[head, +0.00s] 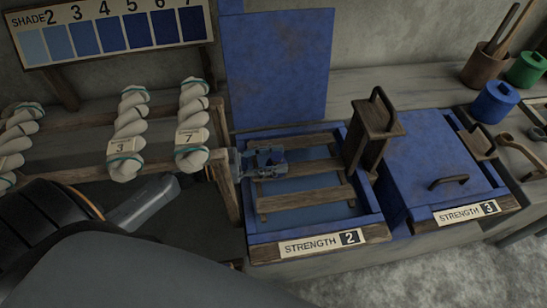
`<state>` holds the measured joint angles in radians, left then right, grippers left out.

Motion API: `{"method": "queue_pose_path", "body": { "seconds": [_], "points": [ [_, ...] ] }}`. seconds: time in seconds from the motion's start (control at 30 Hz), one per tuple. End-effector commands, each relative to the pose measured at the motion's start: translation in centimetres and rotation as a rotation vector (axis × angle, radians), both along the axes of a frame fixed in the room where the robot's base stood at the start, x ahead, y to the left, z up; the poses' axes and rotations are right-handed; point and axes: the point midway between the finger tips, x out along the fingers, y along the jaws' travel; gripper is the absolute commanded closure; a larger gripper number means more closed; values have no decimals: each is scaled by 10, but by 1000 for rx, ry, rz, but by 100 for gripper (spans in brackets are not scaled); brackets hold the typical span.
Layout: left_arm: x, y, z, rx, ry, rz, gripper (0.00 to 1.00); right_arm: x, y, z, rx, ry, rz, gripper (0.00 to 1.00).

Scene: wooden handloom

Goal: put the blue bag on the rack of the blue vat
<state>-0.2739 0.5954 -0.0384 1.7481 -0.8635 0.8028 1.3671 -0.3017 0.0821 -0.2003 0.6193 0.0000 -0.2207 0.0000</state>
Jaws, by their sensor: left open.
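The open blue vat (372,218) labelled STRENGTH 2 stands in the middle, its lid (278,70) upright behind it. A slatted wooden rack (305,194) lies across its opening, with no bag seen on it. My left gripper (270,163) is open over the rack's left rear part, near the vat's left rim; I see nothing held in it. A small blue rounded thing (494,103) with a knob-like top sits at the right rear beside a green one; I cannot tell whether it is the blue bag. My right gripper is not in view.
A second blue vat, STRENGTH 3, stands at the right with its handled lid (425,155) shut. A wooden handled block (377,118) stands between the vats. White skeins (192,125) hang on a wooden frame at the left. A brown pot (482,70) holds sticks.

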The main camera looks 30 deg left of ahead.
Motion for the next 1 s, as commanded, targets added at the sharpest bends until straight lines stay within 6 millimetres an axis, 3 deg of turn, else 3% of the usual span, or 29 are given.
{"method": "queue_pose_path", "body": {
  "seconds": [0.23, 0.7, 1.0],
  "points": [
    [-9, 11, 0, 3, 5, 1, 58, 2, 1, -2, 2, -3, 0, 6],
    [-64, 84, 1, 3, 3, 0, 58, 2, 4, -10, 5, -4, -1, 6],
    [-73, 97, 3, 1, -1, 0, 58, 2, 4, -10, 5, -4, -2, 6]
  ]
}}
